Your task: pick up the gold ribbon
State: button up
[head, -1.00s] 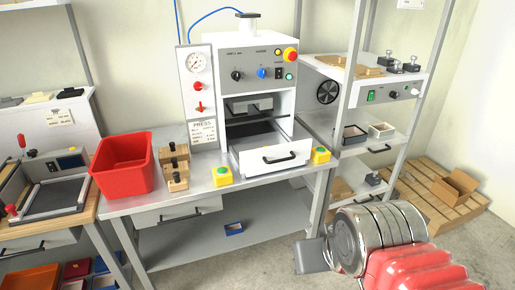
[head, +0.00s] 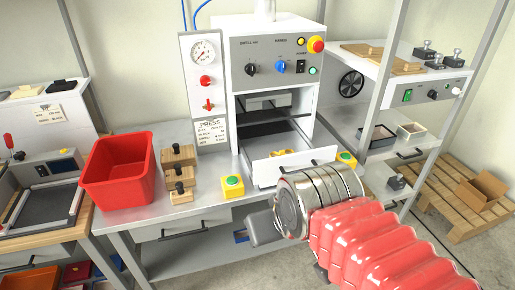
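I cannot make out a gold ribbon in the head view. My arm, with a red ribbed sleeve and a metal wrist, reaches in from the lower right. Its grey end, my gripper (head: 264,229), is in front of the bench edge, below the press drawer. Its fingers cannot be told apart, so I cannot see whether it is open or shut.
A white press (head: 272,70) stands on the grey bench (head: 212,207), its drawer (head: 291,163) pulled out. A red bin (head: 118,172) and several wooden blocks with black knobs (head: 178,153) stand to its left. A shelf rack (head: 403,95) is at right.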

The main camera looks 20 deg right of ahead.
aim_at(282, 152)
jog(key=u, duration=0.4)
jog(key=i, duration=0.6)
jog(key=u, duration=0.6)
jog(key=i, duration=0.5)
jog(key=u, duration=0.3)
